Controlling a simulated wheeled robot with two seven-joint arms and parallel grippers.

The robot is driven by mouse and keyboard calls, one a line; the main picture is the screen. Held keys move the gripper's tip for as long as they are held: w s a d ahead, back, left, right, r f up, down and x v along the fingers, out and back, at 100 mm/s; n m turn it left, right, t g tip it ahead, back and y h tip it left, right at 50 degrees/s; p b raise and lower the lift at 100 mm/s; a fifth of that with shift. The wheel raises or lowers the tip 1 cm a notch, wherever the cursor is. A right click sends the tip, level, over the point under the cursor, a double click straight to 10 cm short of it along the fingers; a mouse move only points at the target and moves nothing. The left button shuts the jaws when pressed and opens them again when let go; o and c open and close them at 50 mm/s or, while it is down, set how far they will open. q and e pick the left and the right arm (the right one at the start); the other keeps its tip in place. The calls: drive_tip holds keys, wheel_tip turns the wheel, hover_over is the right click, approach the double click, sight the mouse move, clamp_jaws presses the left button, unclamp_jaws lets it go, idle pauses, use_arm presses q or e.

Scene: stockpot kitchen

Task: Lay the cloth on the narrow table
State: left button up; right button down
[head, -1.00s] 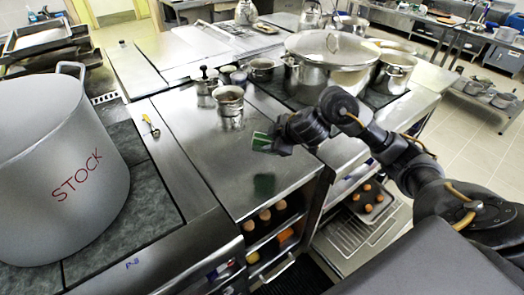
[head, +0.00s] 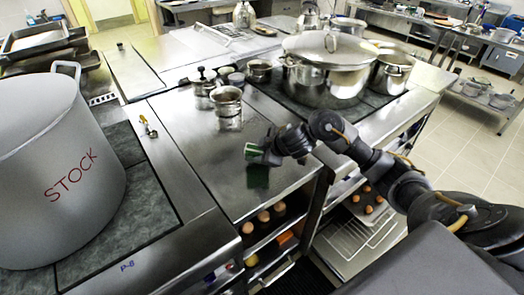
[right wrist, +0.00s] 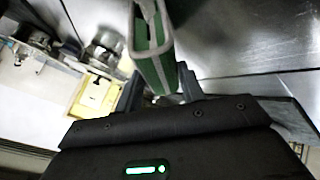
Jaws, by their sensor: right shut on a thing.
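A green cloth (head: 253,151) with a pale edge is held in my right gripper (head: 264,153). In the right wrist view the folded cloth (right wrist: 155,55) stands up between the two fingers of the gripper (right wrist: 160,88), which is shut on it. The gripper and cloth are above the front part of the narrow steel table (head: 205,150); a dark green reflection shows on the steel below. I cannot tell the exact height of the gap. My left gripper is not in view.
Small metal pots (head: 228,103) stand toward the back of the narrow table; its front is clear. A large stockpot (head: 60,165) stands on the left. A lidded pot (head: 328,68) stands on the right hob. Shelves with round food (head: 263,217) are below.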

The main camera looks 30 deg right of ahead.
drive_tip(key=c, duration=0.9)
unclamp_jaws()
drive_tip(key=shift+o, duration=0.2)
drive_tip(key=shift+s+d+r, duration=0.1)
drive_tip(key=shift+s+r, duration=0.1)
drive_tip(key=shift+r, duration=0.15)
drive_tip(key=p+v, duration=0.4)
drive_tip(key=v, duration=0.7)
drive_tip(key=shift+s, duration=0.2)
